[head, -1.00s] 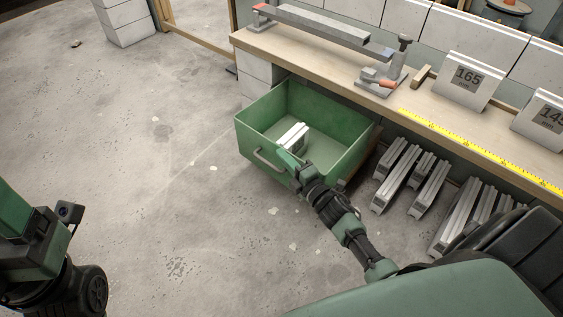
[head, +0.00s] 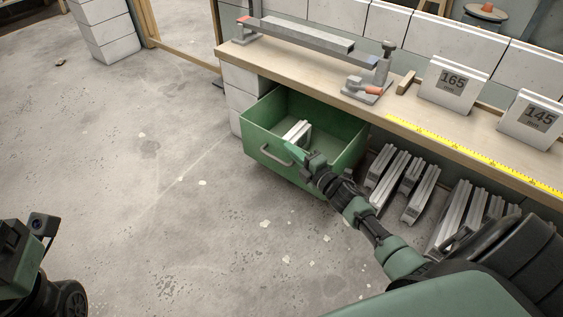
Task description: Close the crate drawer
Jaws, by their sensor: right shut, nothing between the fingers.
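The green crate drawer (head: 262,158) stands pulled out from under the workbench, with part of its open top showing. A grey handle (head: 277,156) is on its front face. Pale grey blocks (head: 297,132) lie inside it. My right gripper (head: 293,150) is shut and empty at the drawer's front rim, right of the handle; whether it touches the rim I cannot tell. It hides part of the front. My left arm shows at the lower left edge, but its fingers are out of view.
Several grey bars (head: 420,195) lie on the floor right of the drawer.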

